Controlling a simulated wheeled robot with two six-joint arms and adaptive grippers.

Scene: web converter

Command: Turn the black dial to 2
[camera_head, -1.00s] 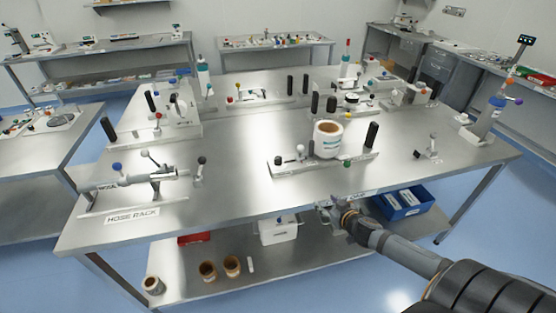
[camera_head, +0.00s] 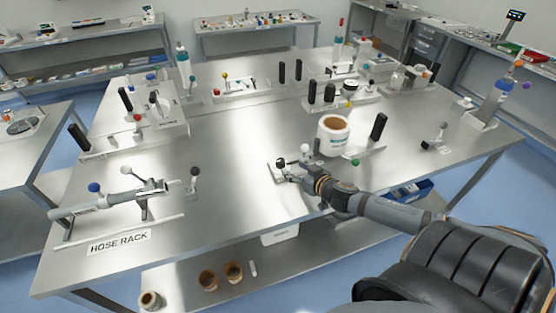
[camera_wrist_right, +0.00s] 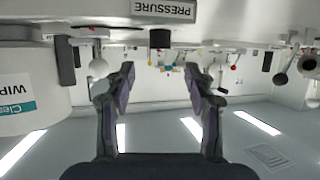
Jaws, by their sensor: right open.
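A small black dial (camera_head: 281,162) is on the near fixture at the front middle of the steel table, left of a white ball knob (camera_head: 307,148). In the right wrist view, which is upside down, the black dial (camera_wrist_right: 160,39) shows beside a "PRESSURE" label (camera_wrist_right: 163,9). My right gripper (camera_head: 284,174) is close to the dial in the head view, and my arm hides part of the fixture. In the wrist view my right gripper (camera_wrist_right: 160,80) is open and empty, with the dial above the gap between its fingertips. No number on the dial is legible. My left gripper is not in view.
A white wipes tub (camera_head: 334,138) and a black post (camera_head: 377,128) stand right of the dial. A hose rack (camera_head: 120,243) is at the front left. Other fixtures stand at the back. The middle of the tabletop is clear.

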